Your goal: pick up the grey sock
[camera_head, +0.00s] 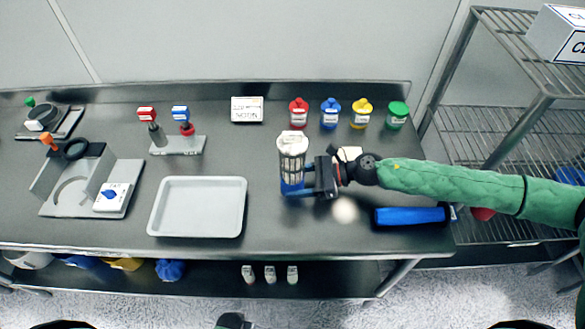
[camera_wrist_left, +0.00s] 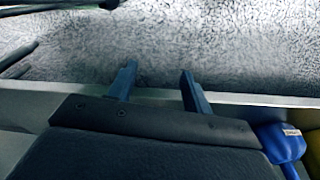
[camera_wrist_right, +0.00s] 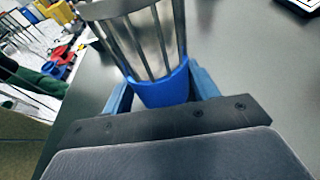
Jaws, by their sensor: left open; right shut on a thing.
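No grey sock shows that I can make out. My right gripper (camera_head: 306,180) is shut on a metal-caged cylinder (camera_head: 292,153) with a pale top and blue base, upright at the middle of the dark table. In the right wrist view its blue band (camera_wrist_right: 163,88) sits between the fingers, with metal bars above. My left gripper (camera_wrist_left: 158,72) shows in the left wrist view, open and empty, with grey floor beyond its fingers. I cannot clearly make it out in the head view.
An empty pale tray (camera_head: 197,234) lies left of the cylinder. A blue roll-shaped thing (camera_head: 408,216) lies at the table's right front. Several coloured jars, including a red one (camera_head: 298,113), line the back. A wire shelf (camera_head: 515,120) stands at right. Left of the tray is a grey stand (camera_head: 128,176).

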